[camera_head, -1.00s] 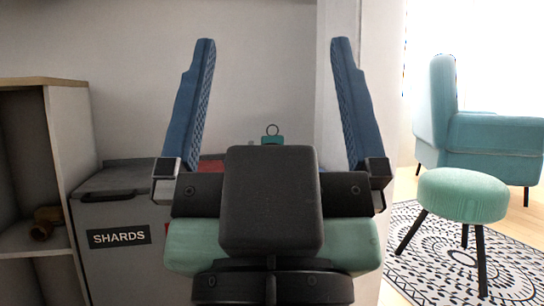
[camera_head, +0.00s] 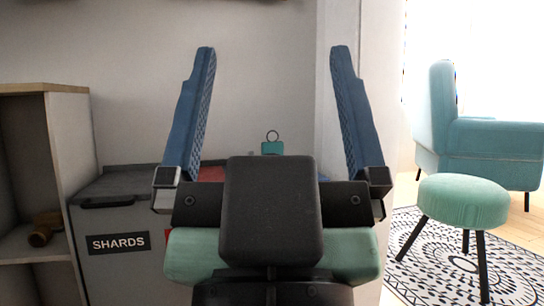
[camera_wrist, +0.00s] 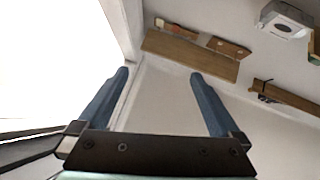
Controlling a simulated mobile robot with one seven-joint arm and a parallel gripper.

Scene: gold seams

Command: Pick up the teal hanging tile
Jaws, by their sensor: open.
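The teal hanging tile (camera_head: 272,147) shows in the head view as a small teal block with a dark ring on top. It is beyond my gripper, between the two fingers in the picture and lower than their tips. Its lower part is hidden behind my gripper's body. My gripper (camera_head: 272,50) is open and empty, its two blue fingers spread wide and pointing up. In the wrist view my gripper (camera_wrist: 158,75) also shows open with nothing between the fingers. I cannot see the tile in the wrist view.
A grey bin (camera_head: 115,215) labelled SHARDS stands behind my gripper to the left, beside a shelf unit (camera_head: 70,150). A green stool (camera_head: 462,201) and a teal armchair (camera_head: 490,150) stand at right. The wrist view shows a wooden wall shelf (camera_wrist: 190,54).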

